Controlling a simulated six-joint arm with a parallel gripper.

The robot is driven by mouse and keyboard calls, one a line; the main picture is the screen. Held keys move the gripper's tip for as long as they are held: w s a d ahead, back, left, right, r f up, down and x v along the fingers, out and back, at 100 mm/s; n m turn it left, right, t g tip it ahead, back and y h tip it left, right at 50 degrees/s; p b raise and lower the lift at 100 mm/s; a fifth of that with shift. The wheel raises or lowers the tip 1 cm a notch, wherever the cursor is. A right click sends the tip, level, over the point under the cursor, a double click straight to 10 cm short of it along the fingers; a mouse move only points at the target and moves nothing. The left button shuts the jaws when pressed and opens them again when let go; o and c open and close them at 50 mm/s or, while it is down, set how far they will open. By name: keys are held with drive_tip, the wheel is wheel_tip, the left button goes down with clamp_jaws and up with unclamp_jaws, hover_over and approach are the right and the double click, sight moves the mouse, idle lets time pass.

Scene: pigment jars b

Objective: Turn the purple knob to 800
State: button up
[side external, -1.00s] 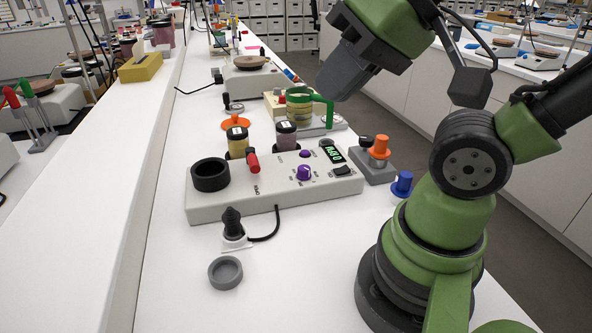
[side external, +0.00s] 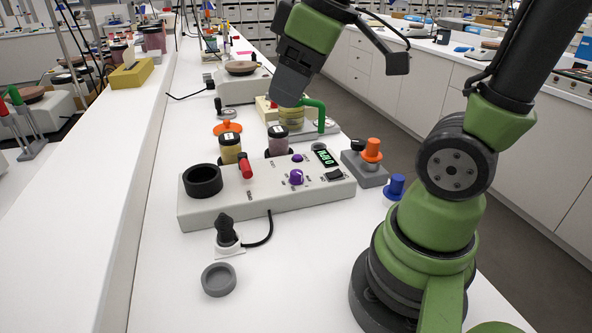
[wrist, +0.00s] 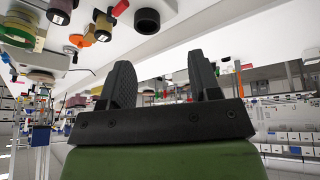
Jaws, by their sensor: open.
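The purple knob (side external: 296,177) sits on the sloped top of a pale grey control box (side external: 240,205), below a smaller purple part (side external: 297,157). A dark display (side external: 325,157) with green digits lies to its right; I cannot read the digits surely. My gripper (side external: 286,101) is above and behind the box, up and left of the knob in the picture, apart from it. In the wrist view my open gripper (wrist: 163,82) shows two dark fingers spread wide with nothing between them. The knob is not visible in the wrist view.
An orange knob (side external: 371,150) and a blue knob (side external: 395,187) stand to the right. The bench front is mostly clear around a grey ring (side external: 219,279).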

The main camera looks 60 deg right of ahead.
drive_tip(key=w+d+f+n+g, duration=0.3)
drive_tip(key=w+d+f+n, duration=0.3)
drive_tip(key=d+f+n, duration=0.15)
drive_tip(key=n+g, duration=0.2)
drive_tip(key=n, duration=0.5)
hover_over(296, 173)
wheel_tip(296, 173, down, 7)
wheel_tip(296, 173, down, 10)
drive_tip(key=shift+d+r, duration=0.1)
drive_tip(key=shift+r, duration=0.05)
drive_tip(key=c, duration=0.9)
